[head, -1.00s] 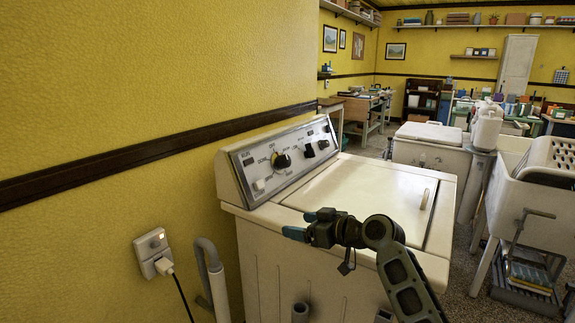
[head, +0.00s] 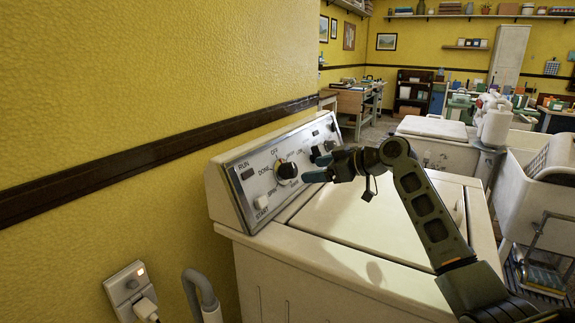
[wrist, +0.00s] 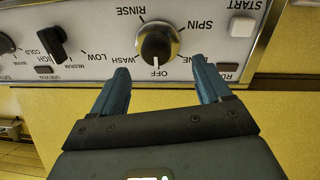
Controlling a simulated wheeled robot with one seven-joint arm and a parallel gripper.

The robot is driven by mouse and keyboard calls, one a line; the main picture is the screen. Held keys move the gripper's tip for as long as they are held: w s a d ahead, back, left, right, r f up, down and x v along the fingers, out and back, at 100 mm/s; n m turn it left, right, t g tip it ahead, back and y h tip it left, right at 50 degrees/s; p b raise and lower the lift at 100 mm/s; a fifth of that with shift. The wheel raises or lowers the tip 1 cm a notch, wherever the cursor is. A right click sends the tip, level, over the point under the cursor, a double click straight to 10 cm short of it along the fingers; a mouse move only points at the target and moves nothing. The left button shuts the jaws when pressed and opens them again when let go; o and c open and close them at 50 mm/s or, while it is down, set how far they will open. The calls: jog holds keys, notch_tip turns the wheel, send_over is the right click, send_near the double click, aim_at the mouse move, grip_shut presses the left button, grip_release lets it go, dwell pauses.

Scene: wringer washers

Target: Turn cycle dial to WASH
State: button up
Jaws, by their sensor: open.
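The cycle dial (head: 287,170) is a black knob with a silver skirt on the washer's sloped control panel (head: 246,201). The wrist view shows the dial (wrist: 158,43) upside down, with its white mark towards OFF. The WASH label (wrist: 122,60) is beside OFF, on the picture's left. My gripper (head: 316,168) is open and empty, just right of the dial in the head view. In the wrist view its two blue fingers (wrist: 160,80) point at the panel, one on each side below the dial. They appear apart from it.
The START button (head: 261,202) is at the panel's near end. The washer lid (head: 360,215) lies flat under my arm. The yellow wall (head: 120,80) is close behind the panel. An outlet (head: 131,287) has a plug in it.

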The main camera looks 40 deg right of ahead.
aim_at(294, 171)
jog(key=x, duration=0.5)
jog(key=p+x, duration=0.1)
jog(key=x, duration=0.2)
jog(key=shift+w+d+r, duration=0.15)
jog(key=shift+d, duration=0.15)
jog(key=c, duration=1)
